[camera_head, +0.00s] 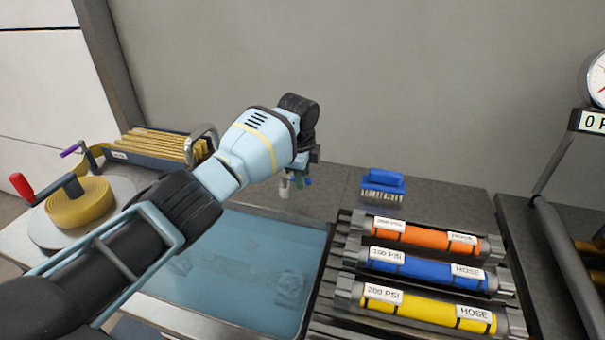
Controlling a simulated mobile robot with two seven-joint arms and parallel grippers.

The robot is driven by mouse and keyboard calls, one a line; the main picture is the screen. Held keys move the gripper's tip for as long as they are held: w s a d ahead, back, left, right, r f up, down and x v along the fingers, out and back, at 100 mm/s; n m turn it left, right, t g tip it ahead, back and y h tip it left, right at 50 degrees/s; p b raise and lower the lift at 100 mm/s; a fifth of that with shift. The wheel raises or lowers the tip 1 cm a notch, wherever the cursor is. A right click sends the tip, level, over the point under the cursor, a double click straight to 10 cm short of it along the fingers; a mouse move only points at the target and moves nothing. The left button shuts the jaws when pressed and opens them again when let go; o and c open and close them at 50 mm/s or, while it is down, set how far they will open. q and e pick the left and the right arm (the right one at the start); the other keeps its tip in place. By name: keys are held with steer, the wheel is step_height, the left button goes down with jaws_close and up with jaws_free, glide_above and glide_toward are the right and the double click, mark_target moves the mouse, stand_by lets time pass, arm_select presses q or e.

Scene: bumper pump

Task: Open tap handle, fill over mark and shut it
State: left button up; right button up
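My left arm reaches across from the lower left, and its gripper (303,168) points away over the far edge of a water-filled basin (320,275). The wrist hides most of the fingers, so I cannot tell whether they are open or shut. Small white and green parts (284,188) show just below the gripper; I cannot tell what they belong to. A curved metal pipe (205,131), possibly a tap spout, shows behind my forearm. No tap handle or fill mark can be made out clearly. My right gripper is not in view.
Orange (425,237), blue (425,269) and yellow (425,306) hoses lie on a rack right of the basin. A blue brush (382,187) stands behind them. A yellow roll (80,203) and red handle (21,186) are at left. A gauge (597,80) is at right.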

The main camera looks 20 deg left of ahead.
arm_select(q)
step_height(320, 180, up, 8)
steer(key=s+p, duration=0.1)
steer(key=shift+s+f, duration=0.2)
steer(key=shift+s, duration=0.05)
stand_by(1.1)
